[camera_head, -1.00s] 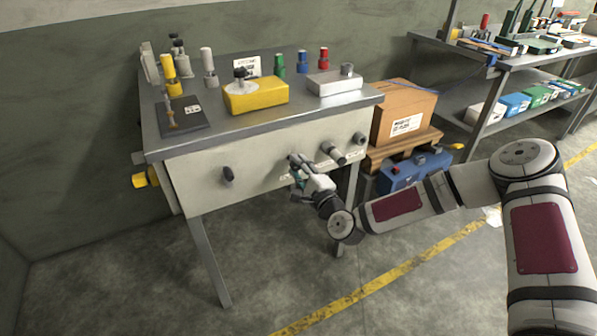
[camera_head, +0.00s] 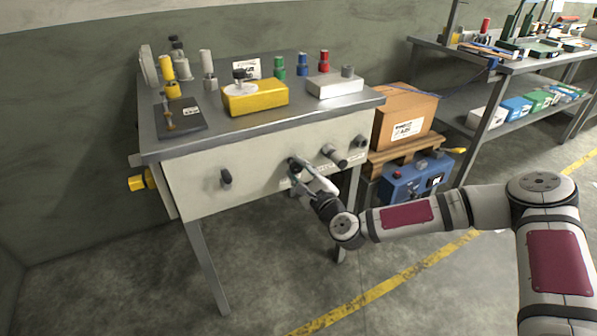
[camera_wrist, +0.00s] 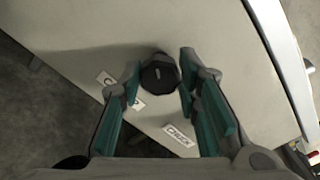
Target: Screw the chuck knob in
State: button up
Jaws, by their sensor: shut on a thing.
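The chuck knob (camera_wrist: 160,74) is a round black knob on the pale front panel (camera_wrist: 85,22) of the metal bench. In the wrist view my gripper (camera_wrist: 159,76) has its teal-padded fingers on either side of the knob, shut on it. A small white label (camera_wrist: 178,135) is on the panel below it. In the head view the knob (camera_head: 294,163) shows at the panel's middle, with my gripper (camera_head: 298,176) at it from the front right. The knob's shaft and how deep it sits are hidden.
A black knob (camera_head: 226,177) sits left on the panel, a grey cylindrical handle (camera_head: 334,155) and another knob (camera_head: 360,141) right. A yellow block (camera_head: 255,97) and several coloured pieces stand on the bench top. A blue box (camera_head: 412,180) and a cardboard box (camera_head: 404,115) are at right.

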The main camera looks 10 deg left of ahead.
jog(key=shift+s+f, duration=0.15)
jog(key=shift+f, duration=0.05)
jog(key=o, duration=1)
jog(key=shift+c, duration=0.2)
jog(key=shift+o, duration=1.1)
jog(key=shift+r, duration=0.15)
jog(key=v, duration=1.2)
